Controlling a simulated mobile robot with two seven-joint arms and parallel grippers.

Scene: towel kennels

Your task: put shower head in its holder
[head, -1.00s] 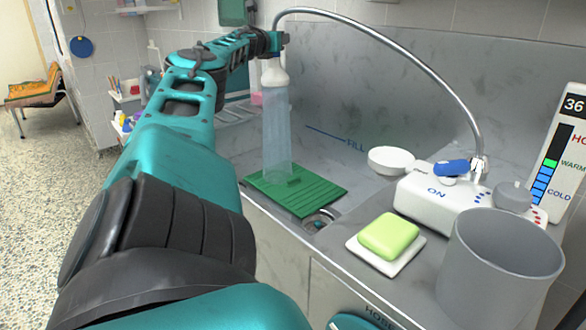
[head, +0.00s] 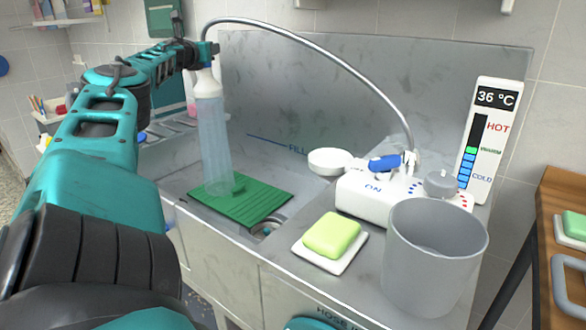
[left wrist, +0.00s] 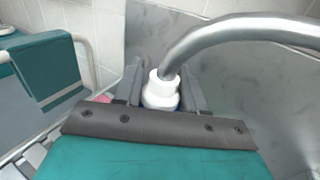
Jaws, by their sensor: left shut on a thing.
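The white shower head (head: 207,83) hangs upright over the sink, with a silver hose (head: 330,46) arching from it to the mixer. A pale translucent column (head: 214,145), like running water, drops from it to the green mat. My left gripper (head: 207,55) is shut on it. In the left wrist view, the fingers (left wrist: 160,88) flank its white neck (left wrist: 159,98), where the hose enters. A teal curved piece (head: 310,323), possibly the holder, shows at the bottom edge below a partly readable "HOSE" label; most of it is cut off. My right gripper is out of view.
The white mixer (head: 372,190) has a blue lever (head: 384,164) by "ON". A green soap (head: 332,235) on a white dish and a grey cup (head: 432,262) stand on the counter. A green ridged mat (head: 250,203) lies in the sink. The temperature panel (head: 489,140) reads 36 °C.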

